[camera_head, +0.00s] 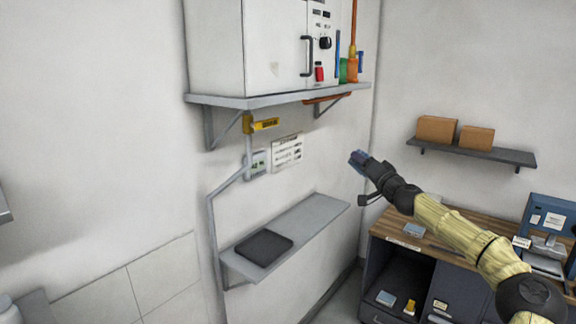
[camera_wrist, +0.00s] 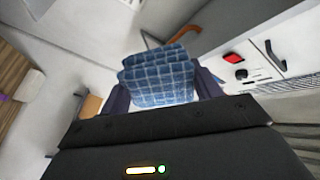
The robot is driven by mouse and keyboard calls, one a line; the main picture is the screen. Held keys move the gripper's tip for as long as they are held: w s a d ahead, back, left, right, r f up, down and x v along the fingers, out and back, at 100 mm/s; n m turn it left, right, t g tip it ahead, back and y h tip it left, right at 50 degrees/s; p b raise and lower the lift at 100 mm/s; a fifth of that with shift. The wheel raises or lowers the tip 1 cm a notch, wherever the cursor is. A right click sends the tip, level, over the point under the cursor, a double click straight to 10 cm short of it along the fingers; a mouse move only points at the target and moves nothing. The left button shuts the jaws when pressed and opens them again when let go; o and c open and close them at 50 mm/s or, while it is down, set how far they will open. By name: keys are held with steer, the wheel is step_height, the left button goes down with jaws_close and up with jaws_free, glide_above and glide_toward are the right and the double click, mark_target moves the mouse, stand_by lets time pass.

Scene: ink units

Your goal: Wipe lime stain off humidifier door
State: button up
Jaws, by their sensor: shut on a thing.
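The humidifier is a white cabinet (camera_head: 216,45) on the upper wall shelf. Its door (camera_head: 272,30) is shut and has a dark vertical handle (camera_head: 307,56) at its right edge. A small pale beige stain (camera_head: 274,69) shows low on the door. My gripper (camera_head: 358,158) is below and to the right of the cabinet, apart from it. It is shut on a folded blue checked cloth (camera_wrist: 158,78), which fills the space between the fingers in the wrist view. The cabinet's handle also shows there (camera_wrist: 275,55), at the right. The stain cannot be made out in the wrist view.
The upper shelf (camera_head: 262,101) also carries bottles and an orange item (camera_head: 353,48). A lower shelf (camera_head: 310,218) holds a dark flat tray (camera_head: 263,248). A bench (camera_head: 440,245) stands at right, below a shelf with two boxes (camera_head: 437,129). Open air lies between my gripper and the cabinet.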

steer(key=s+d+f+m+t+h+b, duration=0.1)
steer(key=d+f+h, duration=0.15)
steer(key=f, duration=1.25)
steer(key=d+f+m+h+b, duration=0.1)
steer(key=d+f+m+h, duration=0.15)
steer(key=f, duration=1.25)
steer(key=s+a+f+b, duration=0.1)
steer(key=s+f, duration=0.3)
steer(key=f, duration=0.3)
steer(key=s+a+f, duration=0.2)
steer(key=s+f, duration=0.1)
steer(key=f, duration=0.5)
steer(key=s+a+f, duration=0.2)
steer(key=s+a, duration=0.1)
steer(key=s, duration=0.4)
steer(key=s+a+f+b, duration=0.1)
steer(key=s+a+f, duration=0.2)
steer(key=s, duration=0.4)
steer(key=s+a+f+b, duration=0.1)
steer(key=s+a+f, duration=0.1)
steer(key=s, duration=0.4)
steer(key=shift+s+a+f+h, duration=0.15)
steer(key=shift+s+a+h, duration=0.25)
steer(key=shift+a, duration=0.4)
steer(key=shift+f, duration=0.1)
steer(key=s+f, duration=0.4)
steer(key=f, duration=0.1)
steer(key=shift+s+f, duration=0.15)
